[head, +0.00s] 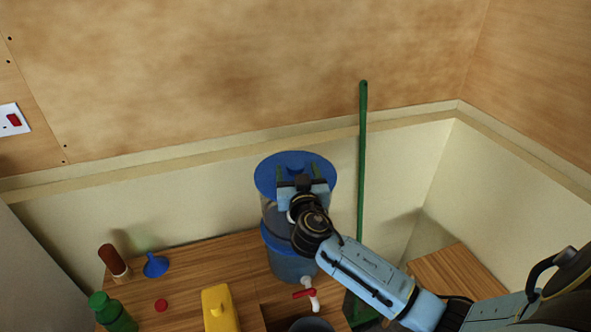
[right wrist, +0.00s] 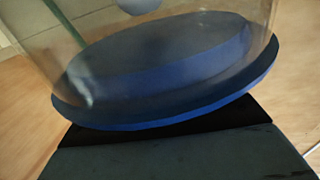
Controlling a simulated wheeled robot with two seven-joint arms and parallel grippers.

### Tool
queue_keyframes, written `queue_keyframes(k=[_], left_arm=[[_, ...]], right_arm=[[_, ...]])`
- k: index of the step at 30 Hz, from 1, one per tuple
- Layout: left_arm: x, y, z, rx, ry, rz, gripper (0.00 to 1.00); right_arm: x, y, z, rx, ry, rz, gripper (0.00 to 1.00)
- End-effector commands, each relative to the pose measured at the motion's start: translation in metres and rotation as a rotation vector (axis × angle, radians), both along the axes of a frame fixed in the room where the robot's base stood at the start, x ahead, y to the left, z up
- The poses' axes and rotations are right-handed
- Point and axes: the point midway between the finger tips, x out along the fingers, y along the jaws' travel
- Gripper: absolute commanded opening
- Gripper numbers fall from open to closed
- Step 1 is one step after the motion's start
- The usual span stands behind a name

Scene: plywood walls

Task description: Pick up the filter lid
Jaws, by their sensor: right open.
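The filter lid (head: 268,172) is a round blue disc on top of a water filter (head: 290,264) with a clear upper part and blue lower parts. My right gripper (head: 302,174) is over the near part of the lid, its two fingers apart, and it hides part of the lid and the filter's front. I cannot tell whether the fingers touch the lid. In the right wrist view the blue lid (right wrist: 180,100) fills the middle, tilted in the picture, against the clear wall of the filter. My left gripper is out of view.
The filter stands at the back of a wooden table (head: 195,270), near the wall. A red-handled tap (head: 310,293), yellow container (head: 218,308), blue funnel (head: 155,265), brown-topped bottle (head: 113,262), green bottle (head: 112,312) and red cap (head: 161,305) are around it. A green pole (head: 362,160) stands close right.

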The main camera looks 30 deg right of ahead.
Motion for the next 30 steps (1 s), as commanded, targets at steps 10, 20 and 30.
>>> queue_keyframes(k=[10, 20, 30], left_arm=[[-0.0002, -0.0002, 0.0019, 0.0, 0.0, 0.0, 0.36], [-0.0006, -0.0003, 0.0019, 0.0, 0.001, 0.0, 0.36], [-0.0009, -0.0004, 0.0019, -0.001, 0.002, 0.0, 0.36]], right_arm=[[0.0087, -0.0039, -0.0019, 0.0, 0.001, 0.001, 0.68], [0.0084, -0.0039, -0.0017, 0.0, 0.001, 0.001, 0.29], [0.0086, -0.0039, 0.0009, 0.0, -0.001, 0.001, 0.16]])
